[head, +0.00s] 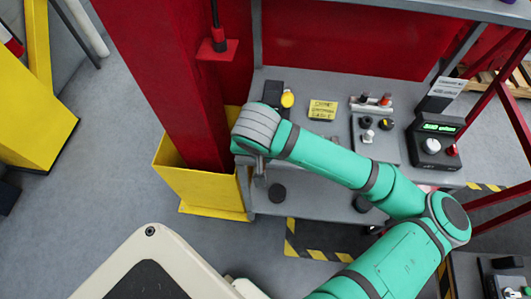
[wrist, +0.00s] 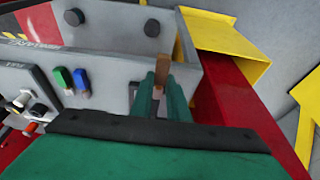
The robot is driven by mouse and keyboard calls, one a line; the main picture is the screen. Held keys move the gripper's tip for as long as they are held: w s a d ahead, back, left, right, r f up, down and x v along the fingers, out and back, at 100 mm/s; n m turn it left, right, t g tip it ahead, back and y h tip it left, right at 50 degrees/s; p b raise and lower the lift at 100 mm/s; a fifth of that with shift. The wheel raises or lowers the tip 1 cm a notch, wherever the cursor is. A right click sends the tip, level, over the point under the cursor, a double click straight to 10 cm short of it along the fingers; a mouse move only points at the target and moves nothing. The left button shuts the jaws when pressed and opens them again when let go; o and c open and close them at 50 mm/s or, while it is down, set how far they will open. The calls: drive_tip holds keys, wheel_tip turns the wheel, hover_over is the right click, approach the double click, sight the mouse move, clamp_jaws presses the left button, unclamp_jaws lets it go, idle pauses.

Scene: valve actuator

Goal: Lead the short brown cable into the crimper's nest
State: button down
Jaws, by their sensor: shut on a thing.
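In the wrist view the two teal fingers of my gripper (wrist: 161,92) are closed on the short brown cable (wrist: 160,72). The cable stands up between the fingertips, and its lower part is hidden by them. In the head view my gripper is mostly hidden below my wrist, at the left front corner of the grey bench (head: 300,165). I cannot tell the crimper's nest for sure in either view, nor whether the cable touches anything.
A red column (head: 165,80) in a yellow guard (head: 205,190) stands close left of my wrist. The bench carries a yellow label plate (head: 323,109), a knob panel (head: 368,138) and a device with a green display (head: 437,138). Blue and green knobs (wrist: 72,79) show in the wrist view.

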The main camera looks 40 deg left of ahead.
drive_tip(key=shift+w+a+f, duration=0.25)
drive_tip(key=shift+w+a, duration=0.2)
drive_tip(key=shift+w, duration=0.4)
drive_tip(key=shift+w+a+f, duration=0.2)
drive_tip(key=shift+w+a, duration=0.25)
drive_tip(key=shift+w, duration=0.4)
drive_tip(key=shift+w+a+f, duration=0.25)
drive_tip(key=shift+w+a, duration=0.2)
drive_tip(key=shift+w, duration=0.4)
drive_tip(key=shift+w, duration=0.15)
drive_tip(key=shift+s+a, duration=0.15)
drive_tip(key=shift+s, duration=0.05)
drive_tip(key=shift+w, duration=0.25)
drive_tip(key=shift+w+a+f, duration=0.15)
drive_tip(key=shift+w+a, duration=0.1)
drive_tip(key=shift+w, duration=0.1)
drive_tip(key=shift+w+a+f, duration=0.3)
drive_tip(key=shift+w+a, duration=0.25)
drive_tip(key=shift+w, duration=0.3)
drive_tip(key=shift+w+a, duration=0.15)
drive_tip(key=shift+w, duration=0.15)
drive_tip(key=shift+w+a+f, duration=0.15)
drive_tip(key=shift+w, duration=0.15)
